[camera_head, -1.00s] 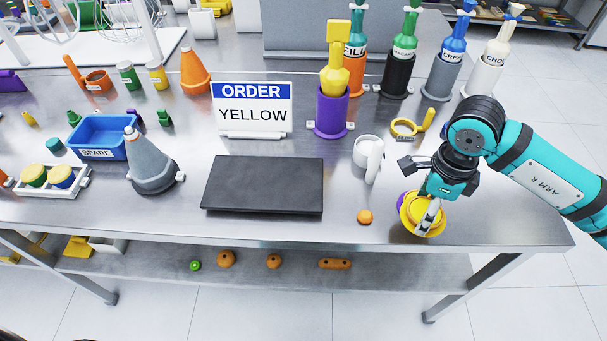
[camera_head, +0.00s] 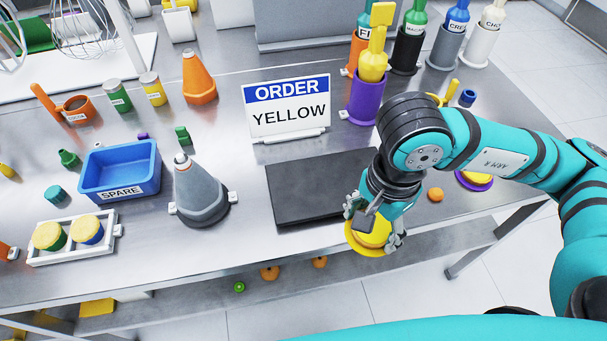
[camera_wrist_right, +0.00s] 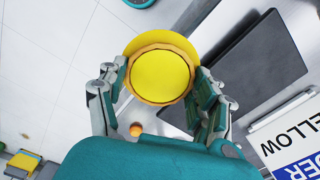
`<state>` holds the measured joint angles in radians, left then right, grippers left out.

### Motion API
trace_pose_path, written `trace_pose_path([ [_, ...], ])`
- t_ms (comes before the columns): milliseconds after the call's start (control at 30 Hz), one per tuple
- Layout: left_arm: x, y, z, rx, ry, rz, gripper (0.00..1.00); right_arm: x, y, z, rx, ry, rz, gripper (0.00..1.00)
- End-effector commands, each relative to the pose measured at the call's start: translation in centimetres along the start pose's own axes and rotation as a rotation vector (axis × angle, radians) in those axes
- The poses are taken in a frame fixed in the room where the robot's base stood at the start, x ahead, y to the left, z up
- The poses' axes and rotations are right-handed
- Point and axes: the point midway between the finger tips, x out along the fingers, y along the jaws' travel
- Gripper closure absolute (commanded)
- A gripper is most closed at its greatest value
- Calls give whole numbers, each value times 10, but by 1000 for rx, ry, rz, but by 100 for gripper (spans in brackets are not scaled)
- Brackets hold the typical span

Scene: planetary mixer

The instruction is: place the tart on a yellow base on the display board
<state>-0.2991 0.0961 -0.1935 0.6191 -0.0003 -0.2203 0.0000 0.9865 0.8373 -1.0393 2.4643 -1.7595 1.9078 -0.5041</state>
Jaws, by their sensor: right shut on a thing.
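My right gripper (camera_head: 372,224) is shut on a tart (camera_head: 374,236) with a yellow top and a wider yellow base (camera_head: 358,247) below it. In the right wrist view the tart (camera_wrist_right: 160,76) sits between the two fingers (camera_wrist_right: 157,88), with its yellow base (camera_wrist_right: 146,42) showing beyond it. The display board (camera_head: 312,187) is a flat dark slab on the table, and it also shows in the right wrist view (camera_wrist_right: 258,65). The held tart appears off the board's front right corner, near the table's front edge. My left gripper is out of view.
The order sign (camera_head: 288,108) reads YELLOW and stands behind the board. A grey cone (camera_head: 201,193) stands left of the board. A purple base with yellow on it (camera_head: 476,181) and an orange ball (camera_head: 435,194) lie to the right. The visible board top looks bare.

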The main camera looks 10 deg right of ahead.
Motion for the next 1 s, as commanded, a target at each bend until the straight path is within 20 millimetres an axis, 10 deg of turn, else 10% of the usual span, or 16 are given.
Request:
trace_pose_path([
  [533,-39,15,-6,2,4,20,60,9,-132,-25,2,0,1,65],
  [1000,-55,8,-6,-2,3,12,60,43,-148,-29,2,-1,5,65],
])
